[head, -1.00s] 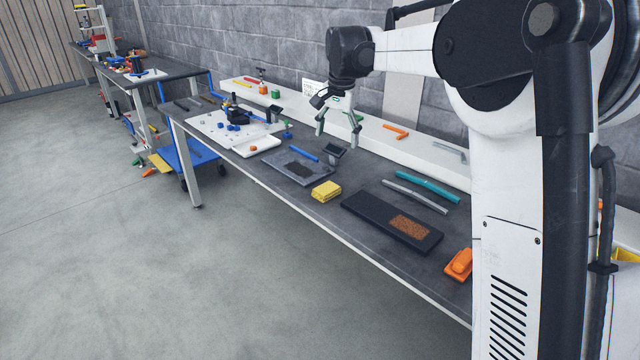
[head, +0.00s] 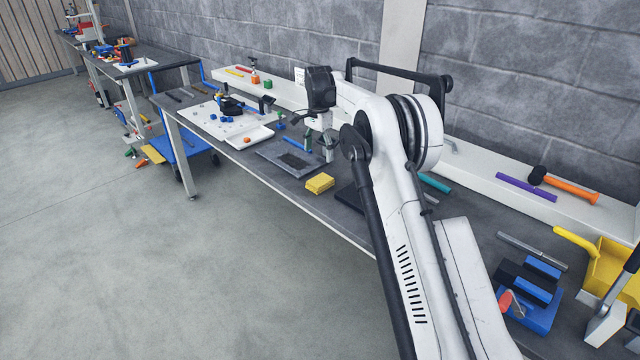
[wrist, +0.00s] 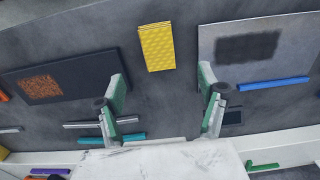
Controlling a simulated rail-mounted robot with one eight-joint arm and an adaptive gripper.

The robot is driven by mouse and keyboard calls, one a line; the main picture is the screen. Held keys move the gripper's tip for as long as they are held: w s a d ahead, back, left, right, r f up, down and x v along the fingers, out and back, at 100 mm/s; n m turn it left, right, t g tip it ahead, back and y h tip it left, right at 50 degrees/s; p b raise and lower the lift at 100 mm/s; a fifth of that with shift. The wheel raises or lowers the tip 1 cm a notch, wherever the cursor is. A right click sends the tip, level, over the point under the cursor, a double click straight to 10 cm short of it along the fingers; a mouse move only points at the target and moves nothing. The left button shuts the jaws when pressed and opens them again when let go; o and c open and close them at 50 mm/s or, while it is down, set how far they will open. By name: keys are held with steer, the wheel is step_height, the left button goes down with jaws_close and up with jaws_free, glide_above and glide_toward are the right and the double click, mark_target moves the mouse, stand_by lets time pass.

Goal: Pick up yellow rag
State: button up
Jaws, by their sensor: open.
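The yellow rag (head: 320,183) is a folded, textured block lying on the dark workbench near its front edge. In the wrist view the yellow rag (wrist: 156,47) lies at the top centre, beyond and between my fingertips, not touched by them. My gripper (wrist: 161,80) is open and empty, its two green-and-grey fingers wide apart. In the head view my gripper (head: 318,148) hangs above the bench, behind the rag and partly hidden by my arm.
A grey plate with a dark patch (head: 290,158) lies left of the rag, with a blue bar (wrist: 273,83) on or beside it. A black board with a brown patch (wrist: 55,85) lies on the rag's other side. A white shelf (head: 480,175) runs along the wall.

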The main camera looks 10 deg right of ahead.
glide_above(320, 180)
steer(key=f, duration=0.6)
steer(key=shift+a+f, duration=0.2)
steer(key=shift+f, duration=0.15)
steer(key=shift+s+d+f+p, duration=0.1)
steer(key=shift+f+p, duration=0.1)
steer(key=shift+f, duration=1.1)
steer(key=shift+d+f+p, duration=0.1)
steer(key=shift+f+p, duration=0.05)
steer(key=shift+f, duration=1.15)
steer(key=shift+c, duration=0.5)
steer(key=c, duration=1)
steer(key=shift+r, duration=0.1)
